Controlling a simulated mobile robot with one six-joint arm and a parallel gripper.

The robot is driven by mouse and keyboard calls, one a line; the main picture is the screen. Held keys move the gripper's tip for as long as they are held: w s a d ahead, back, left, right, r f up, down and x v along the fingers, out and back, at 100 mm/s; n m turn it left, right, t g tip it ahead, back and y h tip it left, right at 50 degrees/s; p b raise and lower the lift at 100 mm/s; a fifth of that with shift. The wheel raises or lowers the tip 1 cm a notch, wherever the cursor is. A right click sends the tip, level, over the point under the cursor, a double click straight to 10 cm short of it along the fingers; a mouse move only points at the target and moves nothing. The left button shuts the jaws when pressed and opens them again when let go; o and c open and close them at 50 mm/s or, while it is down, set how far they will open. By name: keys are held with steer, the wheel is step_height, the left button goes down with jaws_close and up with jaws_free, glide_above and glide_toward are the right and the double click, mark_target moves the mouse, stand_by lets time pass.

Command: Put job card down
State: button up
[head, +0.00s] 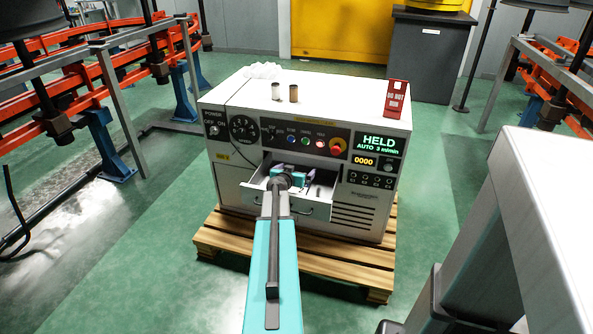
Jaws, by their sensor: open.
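My gripper (291,173) is at the open drawer (312,208) in the front of the white machine cabinet (345,218). Its jaws are open, seen small and partly behind my own wrist. Small purple and teal shapes show around the jaws; I cannot tell which belong to the gripper and which to things in the drawer. I cannot make out a job card for certain; my arm and wrist hide part of the drawer.
On the cabinet top are a crumpled white cloth (262,70), two small cylinders (294,93) and a red "DO NOT RUN" sign (396,98). The panel display (378,144) reads "HELD". The cabinet stands on a wooden pallet (340,275). Green floor lies open at left.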

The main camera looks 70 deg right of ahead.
steer(key=shift+a+r, duration=0.2)
steer(key=shift+a, duration=0.05)
steer(key=v, duration=1.1)
steer(key=shift+a+b, duration=0.25)
steer(key=shift+b, duration=0.2)
steer(key=shift+r, duration=0.1)
stand_by(0.4)
